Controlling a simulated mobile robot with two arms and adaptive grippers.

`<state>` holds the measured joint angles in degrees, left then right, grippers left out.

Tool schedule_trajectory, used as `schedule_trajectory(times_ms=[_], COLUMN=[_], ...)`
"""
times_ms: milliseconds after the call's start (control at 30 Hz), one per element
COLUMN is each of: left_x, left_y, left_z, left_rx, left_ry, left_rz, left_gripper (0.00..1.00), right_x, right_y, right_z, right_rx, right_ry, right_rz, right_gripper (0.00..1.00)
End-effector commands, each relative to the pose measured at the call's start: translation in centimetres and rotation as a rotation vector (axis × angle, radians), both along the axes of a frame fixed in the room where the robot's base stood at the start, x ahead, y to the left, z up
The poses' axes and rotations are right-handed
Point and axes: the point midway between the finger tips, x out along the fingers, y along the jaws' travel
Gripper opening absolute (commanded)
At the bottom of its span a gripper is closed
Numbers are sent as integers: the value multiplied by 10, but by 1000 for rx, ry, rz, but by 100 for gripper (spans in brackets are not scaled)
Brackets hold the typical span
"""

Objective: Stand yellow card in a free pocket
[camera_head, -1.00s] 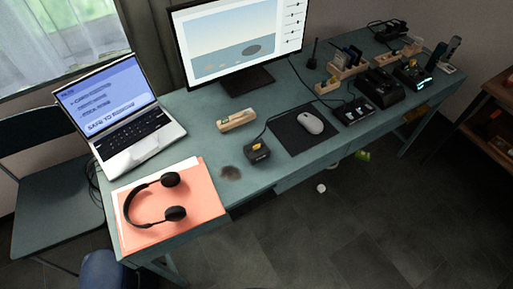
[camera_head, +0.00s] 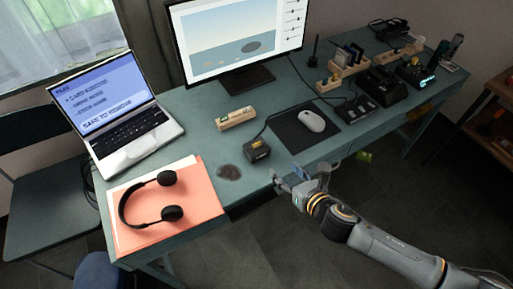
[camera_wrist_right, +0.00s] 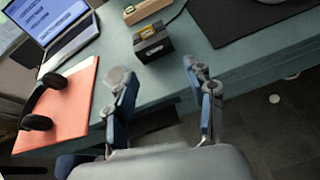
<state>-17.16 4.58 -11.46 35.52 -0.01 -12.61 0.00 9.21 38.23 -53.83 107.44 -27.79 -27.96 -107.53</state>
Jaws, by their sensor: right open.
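A small yellow card (camera_head: 256,144) sits in the top of a black box-shaped reader (camera_head: 260,154) near the front edge of the desk; card and reader also show at the top of the right wrist view, the card (camera_wrist_right: 147,31) above the reader's front (camera_wrist_right: 154,48). A pale wooden holder (camera_head: 238,120) lies behind the reader, with small dark and yellow-green pieces at its left end; its pockets are too small to make out. My right gripper (camera_head: 300,178) is open and empty, in front of the desk edge and apart from the reader. My left gripper is out of view.
The desk (camera_head: 203,138) also holds an open laptop (camera_head: 125,135), headphones (camera_head: 150,205) on an orange folder (camera_head: 205,190), and a mouse (camera_head: 312,121) on a dark mat (camera_head: 290,130). Wooden blocks and black devices crowd the right end.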

Motion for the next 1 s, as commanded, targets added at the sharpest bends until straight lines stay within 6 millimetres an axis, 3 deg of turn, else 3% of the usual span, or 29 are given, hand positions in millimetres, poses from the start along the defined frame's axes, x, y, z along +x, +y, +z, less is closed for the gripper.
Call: schedule_trajectory(times_ms=[33, 167, 500, 833, 1000], left_x=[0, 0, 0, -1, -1], left_y=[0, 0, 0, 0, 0], left_z=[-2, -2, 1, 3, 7], left_rx=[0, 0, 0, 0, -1], left_ry=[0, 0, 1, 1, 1], left_rz=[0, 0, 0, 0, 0], left_gripper=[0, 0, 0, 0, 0], right_x=[-4, -5, 45, 69, 91], right_y=[6, 14, 44, 56, 65], right_z=[11, 22, 2, -6, -9], right_rx=[-41, -96, -97, -96, -96], right_ry=[-45, -99, -101, -99, -98], right_rz=[42, 90, 90, 90, 89], right_gripper=[55, 55, 55, 55, 55])
